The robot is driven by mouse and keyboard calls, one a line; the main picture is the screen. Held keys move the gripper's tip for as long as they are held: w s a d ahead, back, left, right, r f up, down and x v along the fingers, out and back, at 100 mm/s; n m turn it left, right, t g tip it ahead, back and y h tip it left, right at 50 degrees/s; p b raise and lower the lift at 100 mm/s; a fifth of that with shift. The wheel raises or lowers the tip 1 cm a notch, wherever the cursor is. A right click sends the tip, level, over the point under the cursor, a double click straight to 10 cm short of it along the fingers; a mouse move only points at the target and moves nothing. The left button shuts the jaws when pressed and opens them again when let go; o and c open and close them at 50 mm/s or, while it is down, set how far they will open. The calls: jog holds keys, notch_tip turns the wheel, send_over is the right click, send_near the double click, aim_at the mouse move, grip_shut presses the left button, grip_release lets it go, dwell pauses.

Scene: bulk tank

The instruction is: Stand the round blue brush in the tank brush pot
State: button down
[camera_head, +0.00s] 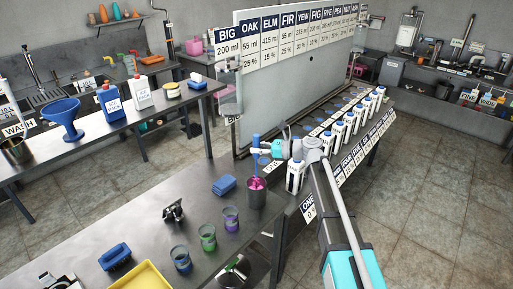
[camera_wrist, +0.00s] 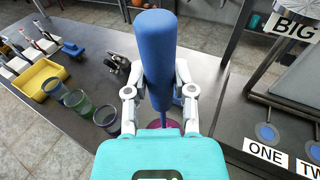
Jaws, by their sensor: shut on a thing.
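The round blue brush (camera_head: 256,143) is upright in my gripper (camera_head: 264,150), above the front bench. In the wrist view the blue brush (camera_wrist: 156,55) fills the middle, and my gripper (camera_wrist: 160,95) is shut around it with a pale finger on each side. A dark grey pot (camera_head: 256,198) with magenta at its mouth stands at the bench's right edge, directly below the brush. Some magenta (camera_wrist: 165,125) shows behind the brush in the wrist view. The brush's lower end reaches down to the pot's mouth. I cannot tell whether it is inside.
Purple (camera_head: 231,220), green (camera_head: 207,238) and blue (camera_head: 181,259) cups stand on the bench left of the pot, with a blue block brush (camera_head: 224,185), a black fixture (camera_head: 174,210) and a yellow tray (camera_head: 140,279). A rack of white bottles (camera_head: 338,132) stands close on the right.

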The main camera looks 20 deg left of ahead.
aim_at(257, 158)
jog(key=shift+f+b, duration=1.4)
jog(key=shift+f, duration=0.2)
jog(key=shift+c, duration=1.9)
grip_release()
jog(key=shift+s, duration=0.1)
jog(key=shift+r, duration=0.1)
